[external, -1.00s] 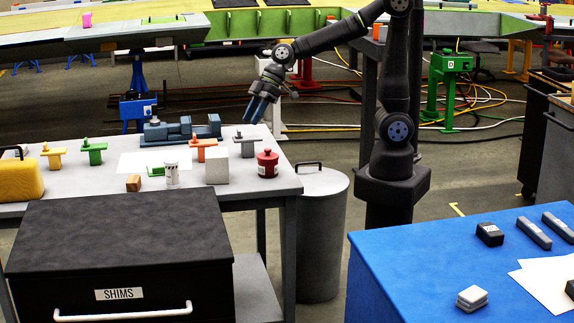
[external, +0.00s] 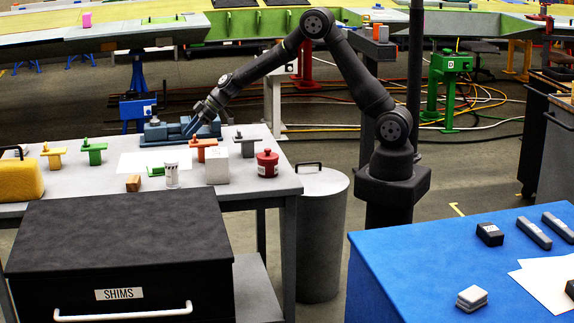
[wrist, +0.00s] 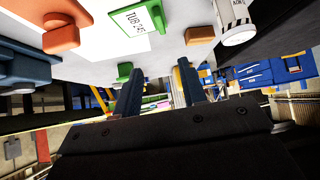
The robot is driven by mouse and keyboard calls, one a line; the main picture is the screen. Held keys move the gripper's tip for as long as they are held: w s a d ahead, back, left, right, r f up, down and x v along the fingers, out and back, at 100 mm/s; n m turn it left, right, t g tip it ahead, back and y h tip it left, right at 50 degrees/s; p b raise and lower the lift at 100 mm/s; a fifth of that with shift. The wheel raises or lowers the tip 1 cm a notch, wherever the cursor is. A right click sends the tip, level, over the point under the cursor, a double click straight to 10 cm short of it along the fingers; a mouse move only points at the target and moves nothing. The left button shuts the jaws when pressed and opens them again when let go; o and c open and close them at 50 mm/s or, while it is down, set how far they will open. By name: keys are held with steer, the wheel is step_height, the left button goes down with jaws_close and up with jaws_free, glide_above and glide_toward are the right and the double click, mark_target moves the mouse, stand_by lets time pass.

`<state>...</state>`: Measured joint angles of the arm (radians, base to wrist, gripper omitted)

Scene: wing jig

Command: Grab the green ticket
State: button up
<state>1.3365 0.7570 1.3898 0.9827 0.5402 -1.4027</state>
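The green ticket (external: 156,170) lies flat on the grey workbench (external: 75,187) by the front edge of a white sheet (external: 140,160), just left of a white labelled cylinder (external: 172,176). In the wrist view the ticket (wrist: 131,20) shows near the top, with a white printed label and a green border. My gripper (external: 189,132) is above the back of the bench, near the blue vise (external: 158,132), behind and above the ticket. In the wrist view my gripper (wrist: 161,88) has its fingers apart, with nothing held between them.
A wooden block (external: 133,183), a white cube (external: 216,166) and an orange T-shaped part (external: 203,144) stand around the ticket. A green T-shaped part (external: 94,149) is to its left, a red jar (external: 267,164) to its right. The black SHIMS case (external: 120,235) is in front.

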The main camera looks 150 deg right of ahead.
glide_toward(162, 167)
steer(key=shift+w+d+f, duration=0.9)
steer(key=shift+d+f, duration=0.05)
steer(key=shift+d, duration=0.15)
steer(key=x, duration=0.4)
steer(key=shift+a+f, duration=0.15)
steer(key=shift+f, duration=0.25)
steer(key=shift+w+d+f, duration=0.25)
steer(key=shift+f, duration=0.1)
steer(key=shift+c, duration=0.5)
jaws_close()
